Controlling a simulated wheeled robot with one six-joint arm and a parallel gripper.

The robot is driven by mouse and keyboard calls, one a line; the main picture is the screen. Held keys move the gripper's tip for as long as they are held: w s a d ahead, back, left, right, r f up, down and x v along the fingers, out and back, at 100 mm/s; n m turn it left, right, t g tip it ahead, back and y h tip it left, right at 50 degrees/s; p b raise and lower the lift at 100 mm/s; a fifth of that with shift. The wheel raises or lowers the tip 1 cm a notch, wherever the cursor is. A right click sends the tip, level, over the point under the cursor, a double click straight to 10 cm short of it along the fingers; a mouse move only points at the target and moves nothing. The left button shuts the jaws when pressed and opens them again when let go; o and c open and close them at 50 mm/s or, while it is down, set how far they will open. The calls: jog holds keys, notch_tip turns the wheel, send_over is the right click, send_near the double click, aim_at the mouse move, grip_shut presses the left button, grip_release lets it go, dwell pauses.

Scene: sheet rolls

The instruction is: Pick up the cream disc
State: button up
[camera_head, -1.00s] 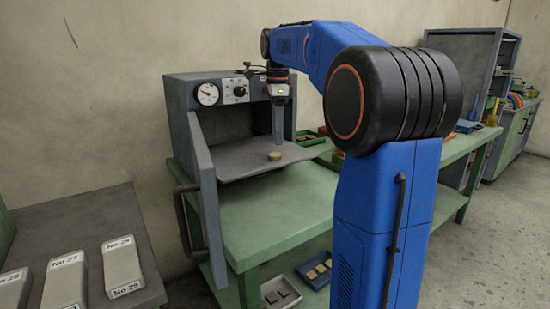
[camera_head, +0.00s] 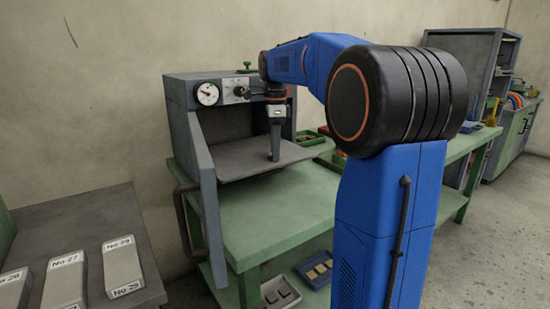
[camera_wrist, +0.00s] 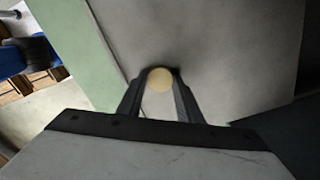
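The cream disc (camera_wrist: 159,79) shows in the wrist view as a small pale round piece, between the tips of my gripper's two dark fingers. My gripper (camera_wrist: 160,80) has its fingers apart, one on each side of the disc. Whether they press on it or leave a thin gap is too small to tell. In the head view my gripper (camera_head: 275,157) points straight down at the grey plate (camera_head: 238,163) in front of the open press. The disc is hidden there behind the fingers.
The grey press (camera_head: 180,92) has its door (camera_head: 205,185) swung open left of the plate. The press body stands close behind my gripper. Numbered grey blocks (camera_head: 122,263) lie at the lower left.

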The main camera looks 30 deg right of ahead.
jog(key=c, duration=0.3)
notch_tip(320, 180, up, 10)
dwell(0.5)
jog(key=shift+d, duration=0.1)
dwell(0.4)
